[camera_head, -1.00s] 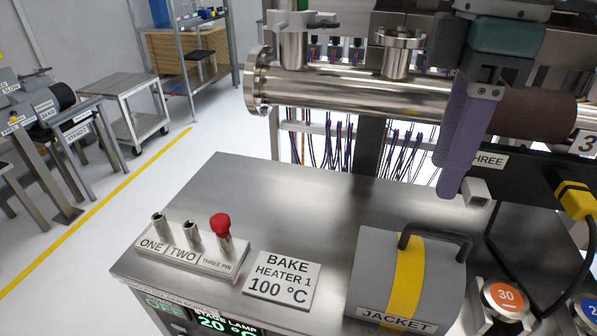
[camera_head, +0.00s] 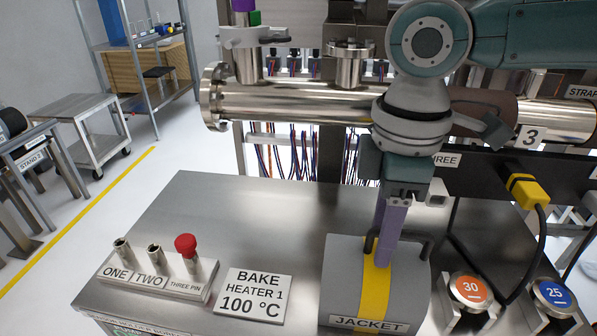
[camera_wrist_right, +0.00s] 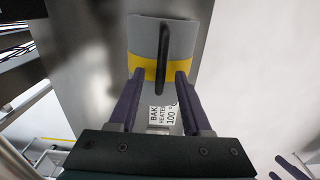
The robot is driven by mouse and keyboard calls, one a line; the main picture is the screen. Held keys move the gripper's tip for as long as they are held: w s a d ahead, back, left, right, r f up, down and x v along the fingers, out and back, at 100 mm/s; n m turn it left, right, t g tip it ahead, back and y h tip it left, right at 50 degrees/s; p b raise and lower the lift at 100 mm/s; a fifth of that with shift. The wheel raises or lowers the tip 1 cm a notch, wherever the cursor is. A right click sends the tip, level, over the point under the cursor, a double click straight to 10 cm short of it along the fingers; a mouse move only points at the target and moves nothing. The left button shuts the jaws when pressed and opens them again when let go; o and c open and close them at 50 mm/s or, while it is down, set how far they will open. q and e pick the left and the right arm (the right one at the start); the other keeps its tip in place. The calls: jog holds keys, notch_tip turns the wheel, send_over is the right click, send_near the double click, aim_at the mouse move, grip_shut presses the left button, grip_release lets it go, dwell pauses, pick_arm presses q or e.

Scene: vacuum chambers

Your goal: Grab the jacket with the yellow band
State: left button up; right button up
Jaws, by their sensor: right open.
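The jacket (camera_head: 410,290) is a grey half-round block with a yellow band (camera_head: 375,290) across it and a black handle on top. It sits on the steel bench top with a JACKET label at its front. My right gripper (camera_head: 386,262) points down over it, its purple fingers at the handle and band. In the right wrist view the open gripper (camera_wrist_right: 159,76) has one finger on each side of the black handle (camera_wrist_right: 163,60), over the yellow band. Contact cannot be told. Purple finger-like parts at that view's lower right corner may be my left gripper (camera_wrist_right: 290,168).
On the bench (camera_head: 250,215) stand a BAKE HEATER sign (camera_head: 254,296), a socket block with a red plug (camera_head: 186,246), and orange (camera_head: 471,290) and blue (camera_head: 555,296) round-topped items right of the jacket. A steel pipe (camera_head: 300,103) runs behind. The bench's middle is clear.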

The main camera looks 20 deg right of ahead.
grip_shut()
dwell(1.3)
